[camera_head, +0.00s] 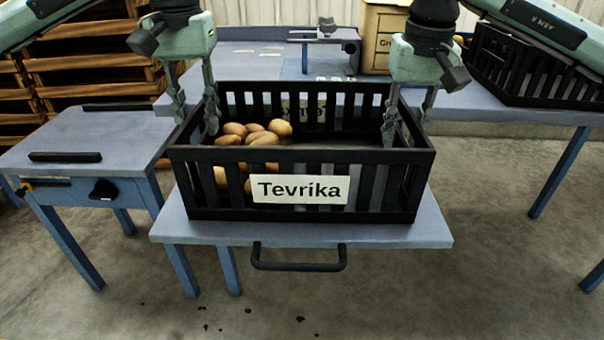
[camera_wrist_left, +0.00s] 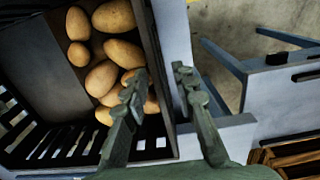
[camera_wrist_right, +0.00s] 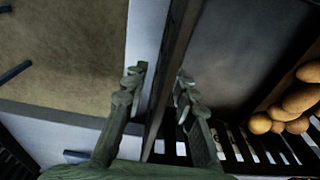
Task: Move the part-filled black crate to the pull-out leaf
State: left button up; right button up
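The black crate (camera_head: 300,214), labelled "Tevrika", rests upright on the blue-grey pull-out leaf (camera_head: 432,232), which has a black handle (camera_head: 298,264) at its front. Potatoes (camera_head: 262,139) lie at the crate's left end; the rest of its floor looks bare. My left gripper (camera_head: 196,112) straddles the crate's left end wall, one finger inside and one outside. The left wrist view shows it open (camera_wrist_left: 160,88), with a gap beside the wall. My right gripper (camera_head: 410,115) straddles the right end wall likewise; the right wrist view shows it open (camera_wrist_right: 160,82).
A blue side table (camera_head: 75,140) with black strips stands at left. Another black crate (camera_head: 535,75) stands at right. Wooden pallets (camera_head: 80,60) are stacked at back left.

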pick_arm(q)
notch_tip(320, 180, up, 8)
jog(key=shift+r, duration=0.75)
pick_arm(e)
jog(key=shift+r, duration=0.1)
jog(key=r, duration=0.4)
jog(key=s+r, duration=0.1)
jog(key=r, duration=0.6)
jog(key=shift+s+r, duration=0.25)
jog(key=shift+r, duration=0.15)
